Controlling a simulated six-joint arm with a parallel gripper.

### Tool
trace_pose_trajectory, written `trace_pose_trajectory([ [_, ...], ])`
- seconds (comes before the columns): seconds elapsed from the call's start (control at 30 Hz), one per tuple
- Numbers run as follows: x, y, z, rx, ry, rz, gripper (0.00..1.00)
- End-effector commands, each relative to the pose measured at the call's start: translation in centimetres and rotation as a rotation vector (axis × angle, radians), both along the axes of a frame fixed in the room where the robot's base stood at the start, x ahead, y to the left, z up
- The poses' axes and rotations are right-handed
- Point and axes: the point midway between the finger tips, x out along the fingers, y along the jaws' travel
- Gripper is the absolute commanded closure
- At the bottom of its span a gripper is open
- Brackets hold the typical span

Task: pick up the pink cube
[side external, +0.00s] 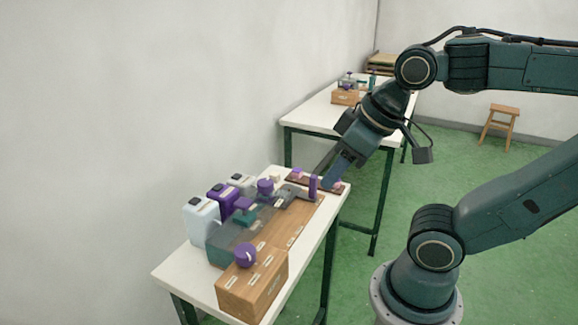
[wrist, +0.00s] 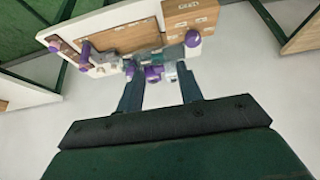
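A small pink block (side external: 297,173) sits near the far end of the work table, by a dark red-brown tray (side external: 325,187). A second small pink piece (side external: 338,185) shows at the tray's right end. Both are too small to tell which is the cube. The wrist view shows the tray (wrist: 66,49) at the upper left, with tiny pinkish spots on it. My gripper (wrist: 160,88) has its two fingers apart with nothing between them. In the side view my gripper (side external: 324,172) appears in front of the tray, partly covering it.
A purple upright piece (side external: 313,187) shows beside my fingers. White and purple canisters (side external: 201,222), a grey-teal machine (side external: 228,244) and a wooden box (side external: 252,289) with a purple knob (side external: 245,255) crowd the table. Another table (side external: 310,117) stands behind.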

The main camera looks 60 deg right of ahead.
Motion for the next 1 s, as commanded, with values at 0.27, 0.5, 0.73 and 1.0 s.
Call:
trace_pose_trajectory([
  [0.27,0.0,0.0,0.0,0.0,0.0,0.0,0.47],
  [0.5,0.1,-0.1,0.1,0.001,0.001,-0.005,0.47],
  [0.73,1.7,-0.7,1.0,0.019,0.025,-0.071,0.47],
  [1.0,6.1,-3.1,2.9,0.068,0.084,-0.258,0.47],
])
